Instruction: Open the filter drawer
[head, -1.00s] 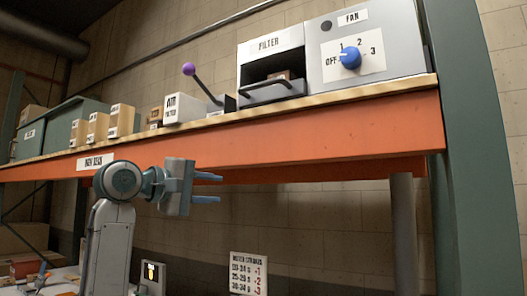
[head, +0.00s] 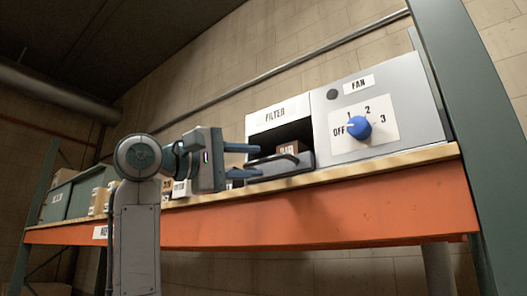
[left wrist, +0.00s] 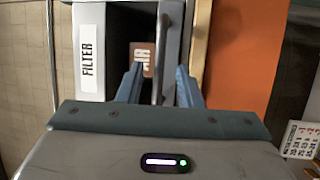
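The filter box (head: 274,115) stands on the shelf with a white FILTER label. Its grey drawer (head: 282,170) has a low front with a dark bar handle (head: 272,162); a dark gap is above it. A brown labelled block (head: 290,149) sits inside. My left gripper (head: 258,160) is open, level with the handle, its fingers pointing right. In the left wrist view the handle (left wrist: 159,60) runs between the two open fingers (left wrist: 159,84), and nothing is clamped. Whether a finger touches the handle I cannot tell. My right gripper is out of view.
The grey fan box (head: 385,100) with a blue knob (head: 359,127) adjoins the filter box on the right. Labelled blocks (head: 98,200) stand left on the shelf. The orange shelf beam (head: 330,215) runs below, and a green post (head: 470,110) stands at right.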

